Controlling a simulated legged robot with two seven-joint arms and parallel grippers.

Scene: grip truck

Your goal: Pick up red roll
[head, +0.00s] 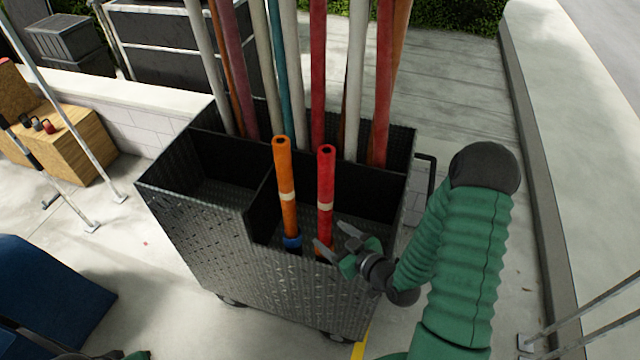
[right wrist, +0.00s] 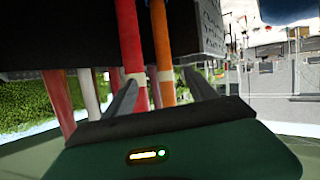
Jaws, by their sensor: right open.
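The red roll (head: 326,190) is a short red tube with a pale band, standing upright in the front compartment of a dark metal cart (head: 300,290). A short orange roll (head: 285,185) with a blue lower end stands to its left. My right gripper (head: 333,238) is open at the cart's front rim, beside the lower part of the red roll. In the right wrist view the red roll (right wrist: 130,45) and the orange roll (right wrist: 162,60) both appear beyond the open fingers. I cannot tell whether a finger touches the red roll. My left gripper is not clearly visible.
Several tall poles (head: 317,70) in red, white, orange and teal stand in the cart's rear compartments. The left compartment (head: 215,170) looks empty. A wooden box (head: 75,140) and a low white wall (head: 130,110) are at the left. Open floor lies in front of the cart.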

